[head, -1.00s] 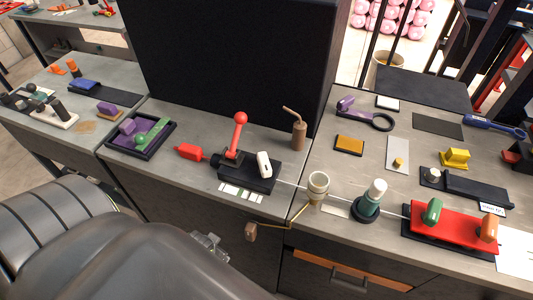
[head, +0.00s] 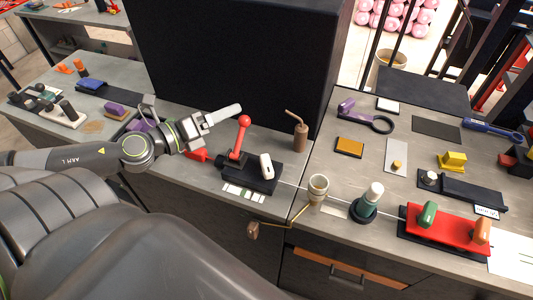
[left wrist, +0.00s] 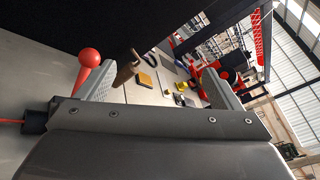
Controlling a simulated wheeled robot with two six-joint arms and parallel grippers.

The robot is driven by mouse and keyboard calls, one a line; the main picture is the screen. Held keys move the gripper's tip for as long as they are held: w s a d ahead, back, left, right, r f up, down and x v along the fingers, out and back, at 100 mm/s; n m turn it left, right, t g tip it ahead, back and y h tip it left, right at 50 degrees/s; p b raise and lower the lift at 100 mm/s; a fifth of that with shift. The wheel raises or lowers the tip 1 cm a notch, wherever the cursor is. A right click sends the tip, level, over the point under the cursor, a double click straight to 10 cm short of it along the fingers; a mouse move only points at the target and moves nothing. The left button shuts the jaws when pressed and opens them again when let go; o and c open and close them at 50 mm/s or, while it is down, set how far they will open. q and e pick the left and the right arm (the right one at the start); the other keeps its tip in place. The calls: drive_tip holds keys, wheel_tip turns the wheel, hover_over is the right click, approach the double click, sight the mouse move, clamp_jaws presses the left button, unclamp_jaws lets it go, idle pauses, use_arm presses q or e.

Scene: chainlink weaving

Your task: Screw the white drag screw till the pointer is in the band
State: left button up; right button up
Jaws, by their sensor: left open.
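A white, rounded upright piece (head: 266,166), seemingly the drag screw, stands tilted on a black block (head: 262,184) on the middle counter. A red ball-topped lever (head: 243,122) rises beside it, and its red ball also shows in the left wrist view (left wrist: 90,57). A strip with white and green fields (head: 244,192) lies in front of the block. I cannot make out a pointer. My left gripper (head: 220,127) is above the counter, left of the lever and apart from the screw. In the left wrist view its fingers (left wrist: 158,72) are spread with nothing between them. My right gripper is out of view.
A tall black panel (head: 235,60) stands behind the counter. A brown bottle with a bent spout (head: 300,137) is right of the block. A thin line runs right past a cup (head: 318,187) and a white-topped teal post (head: 372,197). A crank (head: 254,229) hangs at the front edge.

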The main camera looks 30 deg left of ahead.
use_arm(q)
drive_tip(key=d+f+m+g+h, duration=0.2)
drive_tip(key=m+g+h, duration=0.15)
drive_tip(key=m, duration=0.45)
drive_tip(key=m+g+y+b, duration=0.2)
drive_tip(key=m+g+b, duration=0.4)
drive_tip(key=b, duration=1.4)
approach(266, 163)
drive_tip(key=x, duration=0.3)
drive_tip(key=shift+w+a+f, duration=0.1)
drive_tip(key=shift+f, duration=0.05)
drive_tip(key=b+x, duration=0.1)
drive_tip(key=b, duration=0.2)
drive_tip(key=shift+w+d+f, duration=0.15)
drive_tip(key=shift+d+f, duration=0.05)
drive_tip(key=shift+d, duration=0.05)
drive_tip(key=shift+w+d+r, duration=0.1)
drive_tip(key=shift+x, duration=2.6)
drive_tip(key=shift+c, duration=0.2)
